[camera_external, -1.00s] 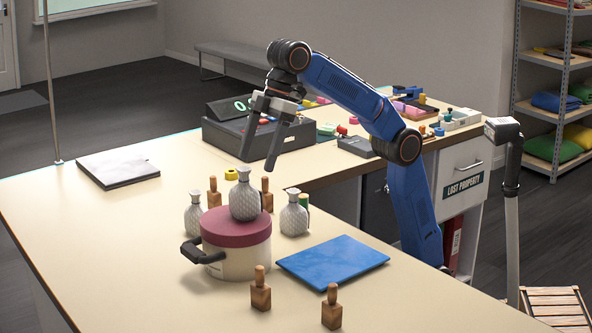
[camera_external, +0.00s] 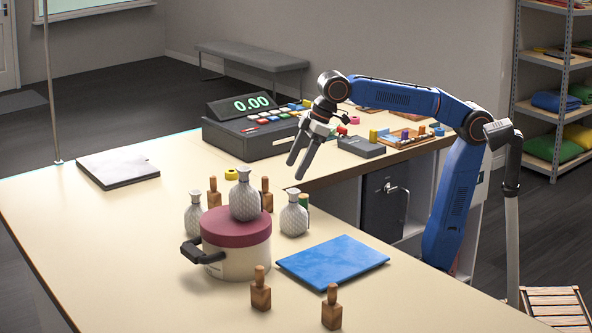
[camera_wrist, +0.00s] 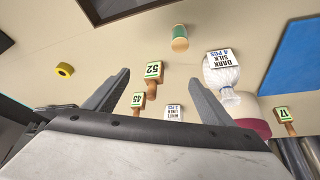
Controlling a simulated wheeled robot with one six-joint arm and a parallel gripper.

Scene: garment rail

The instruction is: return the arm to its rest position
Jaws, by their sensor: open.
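My gripper (camera_external: 303,160) is open and empty, held in the air above the counter near the cash register, with its fingers pointing down. In the wrist view the two fingers of my gripper (camera_wrist: 158,100) stand well apart with nothing between them. My blue arm reaches up from the right of the counter, bends at the elbow and runs left to the wrist.
A cash register (camera_external: 250,130) stands behind my gripper. A blue folder (camera_external: 333,262) and a grey pad (camera_external: 117,169) lie flat on the counter (camera_external: 90,240).

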